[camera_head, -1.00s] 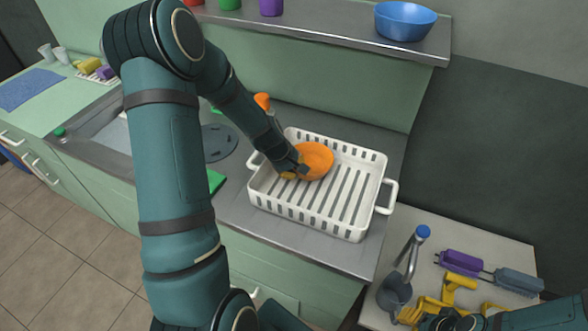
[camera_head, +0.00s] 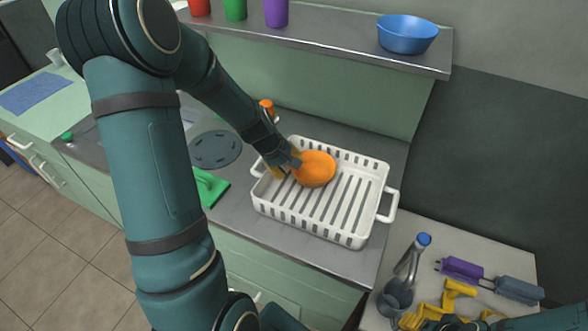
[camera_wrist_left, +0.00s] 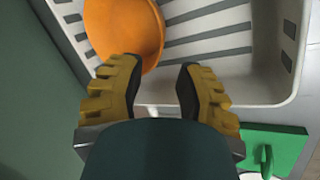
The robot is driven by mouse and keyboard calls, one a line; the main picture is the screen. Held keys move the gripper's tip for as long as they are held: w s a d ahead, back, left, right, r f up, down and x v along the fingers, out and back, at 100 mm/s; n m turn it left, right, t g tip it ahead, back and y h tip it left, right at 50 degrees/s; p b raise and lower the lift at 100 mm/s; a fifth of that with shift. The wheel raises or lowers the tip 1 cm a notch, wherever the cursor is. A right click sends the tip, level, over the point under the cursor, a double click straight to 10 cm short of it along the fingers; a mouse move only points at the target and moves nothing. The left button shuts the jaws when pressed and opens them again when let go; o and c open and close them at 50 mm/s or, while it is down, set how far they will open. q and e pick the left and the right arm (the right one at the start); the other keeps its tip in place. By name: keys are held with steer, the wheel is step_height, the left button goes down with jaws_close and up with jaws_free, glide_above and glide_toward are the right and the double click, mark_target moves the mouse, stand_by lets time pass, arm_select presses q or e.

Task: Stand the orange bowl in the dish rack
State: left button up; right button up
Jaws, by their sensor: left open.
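The white slotted dish rack (camera_head: 307,223) stands on the grey counter. The orange bowl (camera_head: 315,168) is inside it, towards the back left; I cannot tell surely how far it is tilted. My left gripper (camera_head: 284,171) is open at the bowl's left side, over the rack's left end. In the left wrist view the bowl (camera_wrist_left: 124,28) lies beyond the two yellow-padded fingers of my left gripper (camera_wrist_left: 158,72), not between them. The rack's wall (camera_wrist_left: 275,92) also shows there. My right gripper (camera_head: 440,312) is at the bottom right, partly cut off, its fingers unclear.
A green object (camera_head: 209,188) lies left of the rack. An orange-topped item (camera_head: 267,106) stands behind it. A blue bowl (camera_head: 407,35) is on the shelf above. The rack's right half is clear.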

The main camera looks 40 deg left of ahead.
arm_select(q)
steer(key=p+v, duration=0.1)
steer(key=v, duration=0.3)
steer(key=shift+s+r, duration=0.1)
steer(key=shift+r, duration=0.05)
stand_by(0.4)
